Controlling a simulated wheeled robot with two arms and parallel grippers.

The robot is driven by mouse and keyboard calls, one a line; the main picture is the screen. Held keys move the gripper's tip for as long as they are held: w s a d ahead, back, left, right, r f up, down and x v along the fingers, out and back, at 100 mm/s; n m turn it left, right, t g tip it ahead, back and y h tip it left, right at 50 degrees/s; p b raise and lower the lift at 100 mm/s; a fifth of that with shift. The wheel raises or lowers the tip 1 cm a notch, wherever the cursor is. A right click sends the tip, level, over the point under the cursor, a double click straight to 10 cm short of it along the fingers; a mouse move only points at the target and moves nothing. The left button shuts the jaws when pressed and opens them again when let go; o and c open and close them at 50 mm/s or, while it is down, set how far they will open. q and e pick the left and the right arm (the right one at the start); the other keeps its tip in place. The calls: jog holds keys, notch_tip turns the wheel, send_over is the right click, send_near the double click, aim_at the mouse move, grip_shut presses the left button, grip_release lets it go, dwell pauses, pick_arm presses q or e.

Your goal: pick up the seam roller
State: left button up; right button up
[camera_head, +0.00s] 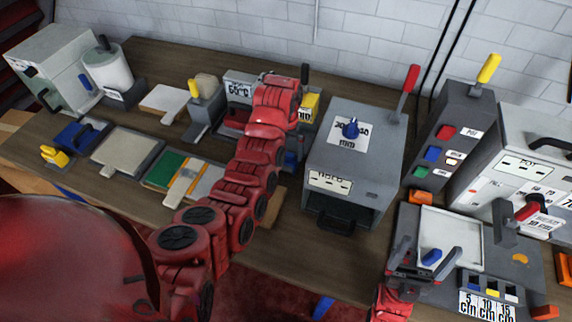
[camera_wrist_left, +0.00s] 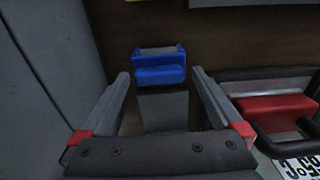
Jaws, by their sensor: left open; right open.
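In the left wrist view a blue piece with a dark grey block (camera_wrist_left: 163,110) in front of it sits between my open left fingers (camera_wrist_left: 160,78). It may be the seam roller; its shape does not settle this. I see no contact with the fingers. In the head view a blue bit (camera_head: 291,160) shows beside my left arm, which hides most of it and my left gripper. My right gripper (camera_head: 430,246) is open over a pale tray (camera_head: 455,228), with a small blue piece (camera_head: 432,257) between its fingers in the picture.
A grey box machine (camera_head: 375,178) stands close to the right of my left arm. A red-handled device with a label (camera_wrist_left: 275,107) is near the left gripper. Boards, a blue tool (camera_head: 82,134) and a white cylinder (camera_head: 108,70) stand at left. A switch panel (camera_head: 447,135) stands at right.

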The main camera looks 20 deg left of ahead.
aim_at(286, 159)
pick_arm(q)
notch_tip(286, 159, down, 3)
jog(key=shift+r+p, duration=0.1)
jog(key=shift+p, duration=1.05)
jog(key=shift+s+f, duration=0.1)
jog(key=shift+f, duration=0.3)
jog(key=shift+d+f, duration=0.1)
jog(key=shift+f, duration=0.5)
jog(key=c, duration=1.4)
jog(key=shift+r, duration=0.15)
